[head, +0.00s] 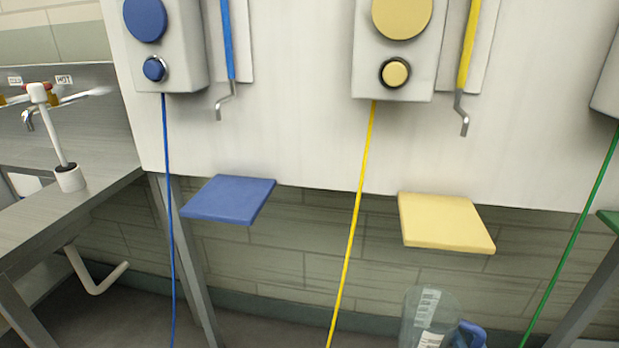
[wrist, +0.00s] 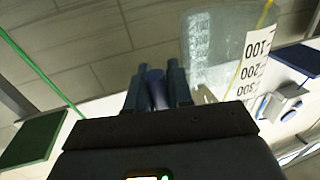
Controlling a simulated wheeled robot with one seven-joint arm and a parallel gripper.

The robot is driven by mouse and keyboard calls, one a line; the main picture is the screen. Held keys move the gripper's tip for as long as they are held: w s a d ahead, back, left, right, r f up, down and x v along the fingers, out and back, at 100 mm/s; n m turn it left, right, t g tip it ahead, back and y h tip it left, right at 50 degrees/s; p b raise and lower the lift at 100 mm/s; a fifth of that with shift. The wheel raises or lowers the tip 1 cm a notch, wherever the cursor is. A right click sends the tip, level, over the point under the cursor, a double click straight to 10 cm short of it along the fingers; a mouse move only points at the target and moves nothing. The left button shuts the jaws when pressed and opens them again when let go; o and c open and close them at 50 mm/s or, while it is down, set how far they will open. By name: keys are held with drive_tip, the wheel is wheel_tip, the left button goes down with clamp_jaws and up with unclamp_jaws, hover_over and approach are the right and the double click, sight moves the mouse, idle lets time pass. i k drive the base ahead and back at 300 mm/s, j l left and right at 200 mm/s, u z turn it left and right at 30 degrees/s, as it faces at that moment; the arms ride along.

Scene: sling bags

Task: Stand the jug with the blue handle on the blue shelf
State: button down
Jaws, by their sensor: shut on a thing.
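The clear jug (head: 421,318) with a blue handle (head: 467,335) and a white scale label shows at the bottom edge of the head view, below the yellow shelf in the picture; its lower part is cut off. In the wrist view my gripper (wrist: 156,72) is shut on the blue handle (wrist: 157,90), and the clear jug wall (wrist: 212,45) with its printed scale is just beyond. The gripper is not visible in the head view. The blue shelf (head: 229,199) is left of the jug and higher in the picture; its top looks bare. It also shows in the wrist view (wrist: 297,61).
A bare yellow shelf (head: 445,222) sits on the same white panel, and a green shelf (head: 609,221) is at the right edge. Blue, yellow (head: 350,235) and green cords hang down. Cranked rods (head: 463,113) hang above the shelves. A bench with a tap (head: 52,130) stands left.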

sight(238, 197)
drive_tip(key=j+z, duration=0.4)
drive_tip(key=j, duration=1.75)
